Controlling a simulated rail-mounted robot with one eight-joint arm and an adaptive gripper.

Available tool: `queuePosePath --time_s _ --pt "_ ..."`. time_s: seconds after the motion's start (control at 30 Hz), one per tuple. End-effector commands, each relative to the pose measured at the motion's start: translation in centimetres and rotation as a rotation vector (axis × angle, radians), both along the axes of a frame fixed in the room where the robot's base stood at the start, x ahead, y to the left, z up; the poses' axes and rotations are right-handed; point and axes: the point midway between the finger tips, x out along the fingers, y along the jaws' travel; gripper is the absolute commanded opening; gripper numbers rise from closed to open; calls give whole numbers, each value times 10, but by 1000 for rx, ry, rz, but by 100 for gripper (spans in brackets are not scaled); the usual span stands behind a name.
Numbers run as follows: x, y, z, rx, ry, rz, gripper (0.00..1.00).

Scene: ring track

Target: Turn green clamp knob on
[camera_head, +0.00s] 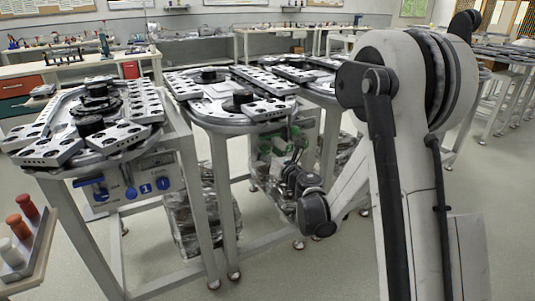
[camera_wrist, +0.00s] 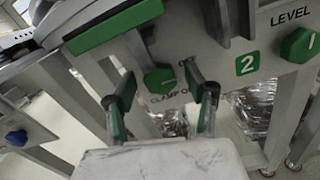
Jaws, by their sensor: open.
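The green clamp knob (camera_wrist: 160,79) is on the grey panel in the wrist view, with OFF and CLAMP ON lettering beside it. Its pointer setting is too unclear to tell. My gripper (camera_wrist: 158,80) is open, with one finger on each side of the knob in the picture. I see no clear contact, and the remaining distance is hard to judge. In the head view my gripper (camera_head: 294,163) is at the front of the middle table's panel, and partly hides it.
A green bar (camera_wrist: 115,26) is above left. A blue-marked panel (camera_head: 130,188) is on the left table (camera_head: 100,152). Table legs flank the panels.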

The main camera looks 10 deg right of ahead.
Motion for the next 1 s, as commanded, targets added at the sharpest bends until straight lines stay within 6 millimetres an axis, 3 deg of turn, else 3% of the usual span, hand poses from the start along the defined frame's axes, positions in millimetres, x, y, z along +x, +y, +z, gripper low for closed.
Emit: queuePosePath --time_s 0.23,0.57,1.0 --pt "0 0 0 0 0 0 47" --pt "0 0 0 0 0 0 5" --pt "0 0 0 107 32 1 5"
